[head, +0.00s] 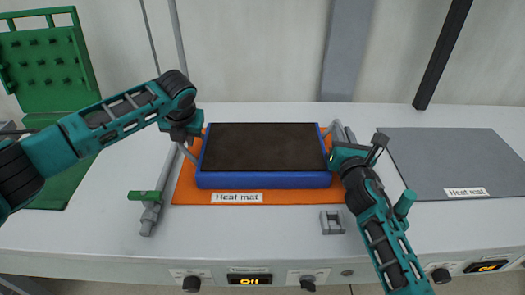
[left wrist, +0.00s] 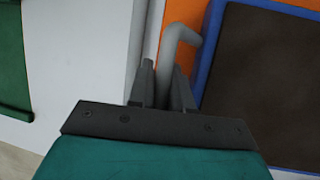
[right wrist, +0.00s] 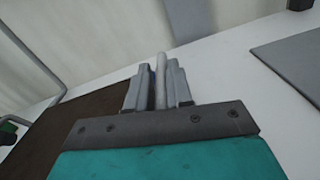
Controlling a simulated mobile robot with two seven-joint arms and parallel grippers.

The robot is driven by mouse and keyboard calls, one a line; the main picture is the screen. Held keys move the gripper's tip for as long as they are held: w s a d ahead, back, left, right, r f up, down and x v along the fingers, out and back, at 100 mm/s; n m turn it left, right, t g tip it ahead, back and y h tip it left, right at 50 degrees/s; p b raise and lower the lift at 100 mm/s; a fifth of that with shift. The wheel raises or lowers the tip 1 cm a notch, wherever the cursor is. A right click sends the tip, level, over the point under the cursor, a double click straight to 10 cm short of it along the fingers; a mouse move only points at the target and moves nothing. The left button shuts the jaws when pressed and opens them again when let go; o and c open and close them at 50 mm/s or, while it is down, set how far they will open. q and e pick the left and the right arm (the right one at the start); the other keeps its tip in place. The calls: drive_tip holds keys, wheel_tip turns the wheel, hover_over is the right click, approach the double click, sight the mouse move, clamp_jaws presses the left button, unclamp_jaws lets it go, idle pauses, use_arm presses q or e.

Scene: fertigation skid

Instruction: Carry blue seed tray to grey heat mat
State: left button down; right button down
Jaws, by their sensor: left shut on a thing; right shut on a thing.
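The blue seed tray (head: 262,180), filled with dark soil, is over the orange heat mat (head: 290,197) in the middle of the bench; I cannot tell whether it is lifted. My left gripper (head: 186,142) is at the tray's left side, shut on a grey bent handle (left wrist: 178,42). My right gripper (head: 334,155) is at the tray's right side, shut on a pale grey handle bar (right wrist: 161,68). The handle ends between the fingers are partly hidden. The grey heat mat (head: 450,150) lies flat and bare at the right.
A green pegboard stand (head: 45,65) is at the far left. A grey pipe with a green valve (head: 145,195) lies left of the orange mat. A small grey bracket (head: 332,222) sits in front. Knobs and displays (head: 249,279) line the front edge. A wall closes the back.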

drive_tip(key=shift+d+r+p, duration=0.2)
drive_tip(key=shift+r+p, duration=2.25)
drive_tip(key=shift+r, duration=0.1)
drive_tip(key=shift+d, duration=0.15)
